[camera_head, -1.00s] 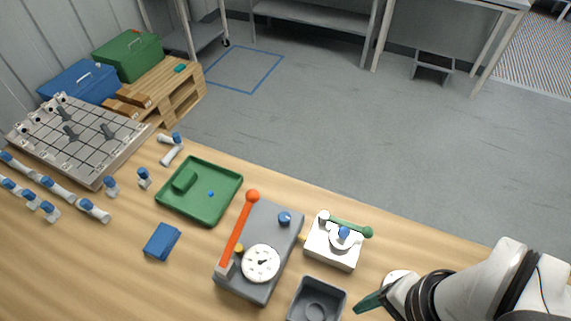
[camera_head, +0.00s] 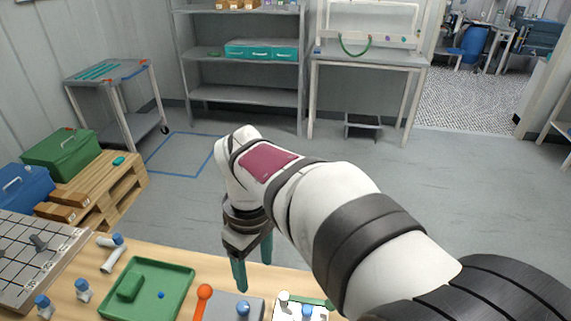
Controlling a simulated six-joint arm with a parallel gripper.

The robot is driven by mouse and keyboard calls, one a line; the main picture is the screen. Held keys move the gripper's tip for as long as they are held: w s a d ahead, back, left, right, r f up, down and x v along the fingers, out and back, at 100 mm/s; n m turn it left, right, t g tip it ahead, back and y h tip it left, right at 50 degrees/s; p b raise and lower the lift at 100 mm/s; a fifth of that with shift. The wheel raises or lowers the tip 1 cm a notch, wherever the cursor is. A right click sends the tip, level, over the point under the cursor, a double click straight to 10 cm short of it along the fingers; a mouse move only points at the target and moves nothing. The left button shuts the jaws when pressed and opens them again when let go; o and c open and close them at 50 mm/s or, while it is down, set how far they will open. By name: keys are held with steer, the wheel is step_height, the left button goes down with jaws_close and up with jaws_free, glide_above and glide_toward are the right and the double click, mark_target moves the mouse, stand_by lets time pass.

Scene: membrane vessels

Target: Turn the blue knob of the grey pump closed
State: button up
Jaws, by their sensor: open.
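The grey pump (camera_head: 225,304) stands on the wooden table at the bottom edge, and only its far end shows. Its blue knob (camera_head: 243,309) sits on that end, at the bottom of the view. An orange ball-tipped lever (camera_head: 203,294) rises at the pump's left. My gripper (camera_head: 253,280) points down with its two green fingers apart and nothing between them. In the picture it is just above the blue knob, apart from it. The pump's gauge is out of view.
A white unit (camera_head: 287,311) with a green handle stands right of the pump. A green tray (camera_head: 176,277) lies to the left. Blue-capped fittings (camera_head: 82,289) stand farther left, near a gridded rack (camera_head: 40,250). My arm covers the table's right side.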

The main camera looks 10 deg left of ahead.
mark_target(242, 306)
steer(key=a+f+n, duration=0.1)
steer(key=f, duration=0.4)
steer(key=a+f+n, duration=0.1)
steer(key=a+f, duration=0.1)
steer(key=f, duration=0.4)
steer(key=a+f, duration=0.1)
steer(key=f, duration=0.5)
steer(key=shift+w+a+n, duration=0.15)
steer(key=shift+w+n, duration=0.25)
steer(key=shift+c, duration=0.4)
jaws_close()
